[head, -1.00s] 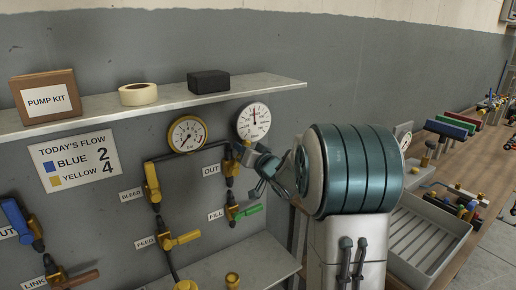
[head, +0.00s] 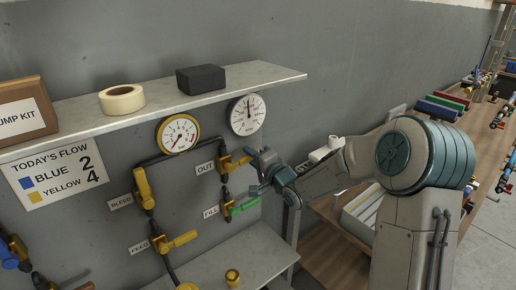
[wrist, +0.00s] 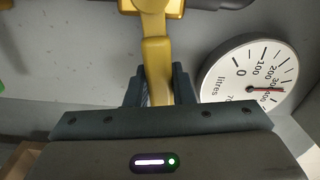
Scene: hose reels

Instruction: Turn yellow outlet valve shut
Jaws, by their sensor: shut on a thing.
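The yellow outlet valve (head: 227,164) is on the wall pipe beside the OUT label (head: 205,168). Its lever points right, across the upright pipe, and rises slightly. My gripper (head: 252,159) reaches in from the right and is shut on the outer end of this lever. In the wrist view the yellow lever (wrist: 157,70) runs down between the two dark fingers of my gripper (wrist: 160,85). The lever's tip is hidden by the gripper.
Below is the green-handled FILL valve (head: 243,207), close under my gripper. The BLEED (head: 144,188) and FEED (head: 178,242) valves are at left. A white dial (head: 247,115) and a yellow-rimmed dial (head: 178,134) hang above, under the shelf (head: 150,108).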

